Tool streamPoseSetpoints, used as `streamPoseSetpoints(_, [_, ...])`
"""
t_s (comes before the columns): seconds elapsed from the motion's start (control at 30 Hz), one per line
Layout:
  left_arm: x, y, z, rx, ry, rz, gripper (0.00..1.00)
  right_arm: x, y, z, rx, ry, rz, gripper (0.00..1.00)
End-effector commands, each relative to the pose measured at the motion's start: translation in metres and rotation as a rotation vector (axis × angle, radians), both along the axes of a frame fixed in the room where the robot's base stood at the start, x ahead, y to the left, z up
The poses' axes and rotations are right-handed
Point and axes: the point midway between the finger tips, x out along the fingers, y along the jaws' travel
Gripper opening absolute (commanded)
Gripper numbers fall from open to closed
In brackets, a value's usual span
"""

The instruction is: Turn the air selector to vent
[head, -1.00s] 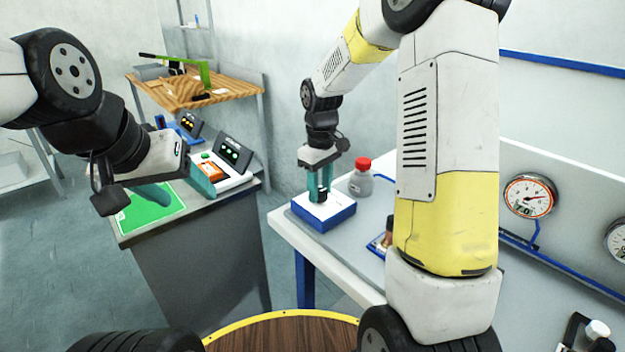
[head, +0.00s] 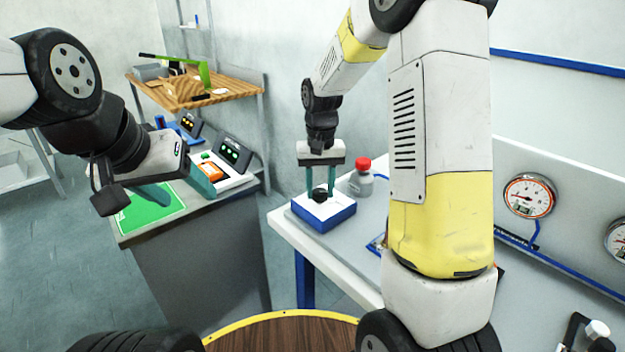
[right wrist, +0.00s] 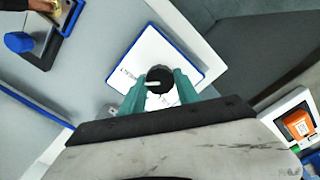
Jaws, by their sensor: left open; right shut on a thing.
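The air selector is a blue box with a white top (head: 331,212) near the corner of the grey bench. A round black knob (head: 319,196) stands on its top. The right wrist view shows the knob (right wrist: 160,80) with a pale pointer mark that points to the left there. Small labels (right wrist: 127,73) on the white plate are too small to read. My right gripper (head: 320,194) points down from above, with its teal fingers shut on the knob's sides. My left gripper (head: 178,196) is open and empty over the other counter at the left.
A grey bottle with a red cap (head: 361,178) stands just behind the selector. Gauges (head: 529,195) hang on the panel at the right. Scales (head: 212,172) and a green mat (head: 150,212) lie on the left counter. A blue-handled valve (right wrist: 20,42) is near the selector.

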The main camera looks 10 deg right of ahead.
Motion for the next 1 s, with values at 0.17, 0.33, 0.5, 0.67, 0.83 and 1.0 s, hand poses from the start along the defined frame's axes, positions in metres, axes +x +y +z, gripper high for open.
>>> streamPoseSetpoints(0.17, [0.0,0.0,0.0,0.0,0.0,0.0,0.62,0.0011,-0.0001,0.0013,0.0,-0.004,-0.028,0.0])
streamPoseSetpoints(0.33, [0.0,0.0,0.0,0.0,0.0,0.0,0.62,0.0011,-0.0002,0.0013,0.001,-0.004,-0.034,0.0])
streamPoseSetpoints(0.5, [0.0,0.0,0.0,0.0,0.0,0.0,0.62,0.0012,-0.0002,0.0013,0.001,-0.004,-0.034,0.0])
streamPoseSetpoints(0.67, [0.0,0.0,0.0,0.0,0.0,0.0,0.62,0.0011,-0.0002,0.0012,0.001,-0.004,-0.034,0.53])
streamPoseSetpoints(0.83, [0.0,0.0,0.0,0.0,0.0,0.0,0.62,0.0006,-0.0001,0.0007,0.0,-0.002,-0.033,0.59])
streamPoseSetpoints(1.0, [0.0,0.0,0.0,0.0,0.0,0.0,0.62,0.0005,0.0,0.0011,0.0,-0.002,-0.032,0.59])
